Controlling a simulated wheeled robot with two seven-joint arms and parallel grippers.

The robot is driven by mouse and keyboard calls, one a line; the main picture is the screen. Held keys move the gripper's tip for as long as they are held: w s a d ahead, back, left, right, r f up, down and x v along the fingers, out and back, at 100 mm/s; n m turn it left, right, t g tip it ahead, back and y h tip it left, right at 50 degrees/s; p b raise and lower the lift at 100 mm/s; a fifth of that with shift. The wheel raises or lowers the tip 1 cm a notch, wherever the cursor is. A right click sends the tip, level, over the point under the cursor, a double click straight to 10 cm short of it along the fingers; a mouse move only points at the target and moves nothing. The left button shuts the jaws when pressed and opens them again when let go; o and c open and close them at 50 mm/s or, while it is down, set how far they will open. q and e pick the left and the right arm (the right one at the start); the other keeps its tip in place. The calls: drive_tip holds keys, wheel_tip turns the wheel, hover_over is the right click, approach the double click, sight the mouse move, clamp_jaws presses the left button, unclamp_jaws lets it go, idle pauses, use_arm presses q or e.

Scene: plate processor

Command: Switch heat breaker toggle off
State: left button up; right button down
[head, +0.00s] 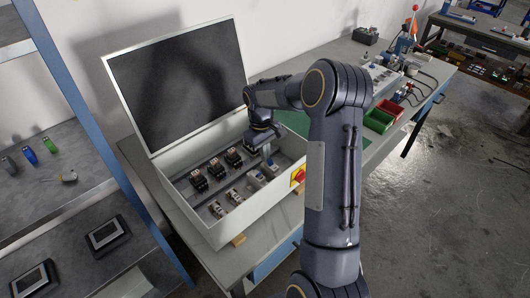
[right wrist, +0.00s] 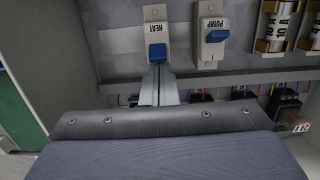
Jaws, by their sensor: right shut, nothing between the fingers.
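The heat breaker (right wrist: 155,28) is a pale switch block with an upside-down "HEAT" label and a blue toggle (right wrist: 157,51), in the right wrist view. In the head view the heat breaker (head: 271,170) is at the right end of the switch row inside the open cabinet. My right gripper (right wrist: 158,72) is shut and empty, its fingertips right at the lower edge of the blue toggle; I cannot tell whether they touch. In the head view my right gripper (head: 267,156) reaches down into the cabinet. My left gripper is not in view.
The pump breaker (right wrist: 213,36) with its own blue toggle stands beside the heat breaker. Fuses (right wrist: 273,27) and dark contactors (head: 198,181) share the cabinet (head: 212,229). Its raised lid (head: 122,103) stands behind. A red-and-yellow rotary switch (head: 298,176) is on the cabinet's right wall.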

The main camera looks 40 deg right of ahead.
sight(272, 165)
drive_tip(key=shift+s+t+b, duration=0.15)
drive_tip(key=shift+t+b, duration=0.25)
drive_tip(key=shift+b, duration=0.25)
drive_tip(key=shift+s+r+t+b, duration=0.1)
drive_tip(key=shift+s+t+b, duration=0.3)
drive_tip(key=shift+t+b, duration=1.3)
drive_tip(key=s+t+b, duration=0.1)
drive_tip(key=t+b, duration=0.1)
drive_tip(key=b, duration=0.4)
drive_tip(key=s+t+b, duration=0.1)
drive_tip(key=t+b, duration=0.1)
drive_tip(key=b, duration=0.4)
drive_tip(key=shift+d+y, duration=0.15)
drive_tip(key=shift+y, duration=0.25)
drive_tip(key=shift+r+p, duration=0.4)
drive_tip(key=shift+r, duration=0.15)
